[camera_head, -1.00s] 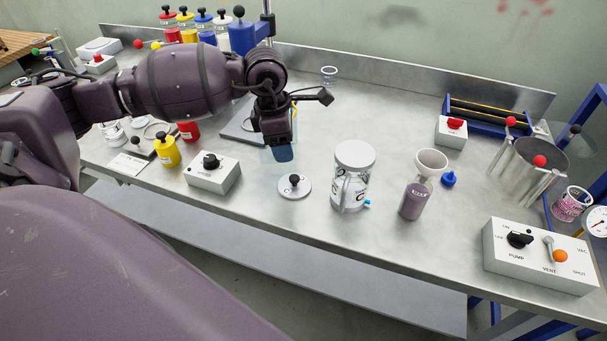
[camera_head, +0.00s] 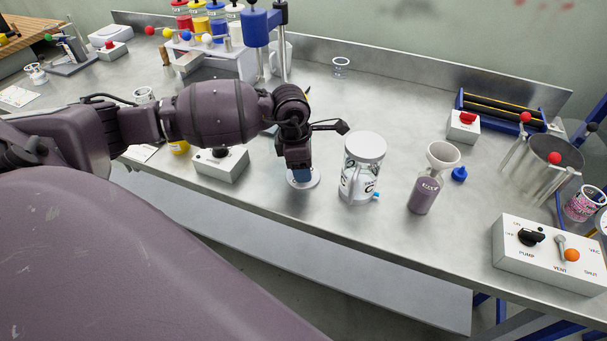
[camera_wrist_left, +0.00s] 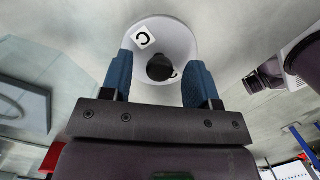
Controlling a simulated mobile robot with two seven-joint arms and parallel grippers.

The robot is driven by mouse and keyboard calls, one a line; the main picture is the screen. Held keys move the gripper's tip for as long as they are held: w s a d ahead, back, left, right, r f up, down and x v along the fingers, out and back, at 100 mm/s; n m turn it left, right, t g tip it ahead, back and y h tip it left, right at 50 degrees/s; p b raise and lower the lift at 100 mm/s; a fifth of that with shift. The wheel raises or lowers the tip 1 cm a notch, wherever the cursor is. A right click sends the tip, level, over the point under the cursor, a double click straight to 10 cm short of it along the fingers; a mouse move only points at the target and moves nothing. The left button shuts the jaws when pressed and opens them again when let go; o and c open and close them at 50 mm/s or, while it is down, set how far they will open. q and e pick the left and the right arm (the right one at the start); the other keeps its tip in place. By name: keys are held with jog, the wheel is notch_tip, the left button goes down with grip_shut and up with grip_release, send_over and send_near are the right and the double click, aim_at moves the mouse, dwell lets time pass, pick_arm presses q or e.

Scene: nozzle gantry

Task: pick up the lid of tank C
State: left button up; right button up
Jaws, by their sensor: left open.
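The lid of tank C is a white disc (camera_head: 314,183) with a black knob, flat on the bench; my left gripper partly covers it in the head view. In the left wrist view the lid (camera_wrist_left: 182,38) shows a "C" label, and its black knob (camera_wrist_left: 159,68) appears between the fingers. My left gripper (camera_head: 301,174) is open over the lid, its blue fingers (camera_wrist_left: 162,82) on either side of the knob with gaps. I cannot tell how far the fingertips reach down. My right gripper is not in view.
A white switch box (camera_head: 224,168) stands close left of the lid. A purple bottle with a funnel (camera_head: 424,195), a blue cap (camera_head: 459,174) and a pump control box (camera_head: 548,255) are to the right. The bench front edge is near. Bare metal lies behind tank C.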

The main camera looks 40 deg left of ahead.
pick_arm(q)
jog(key=shift+f, duration=0.1)
jog(key=shift+c, duration=0.5)
jog(key=c, duration=0.9)
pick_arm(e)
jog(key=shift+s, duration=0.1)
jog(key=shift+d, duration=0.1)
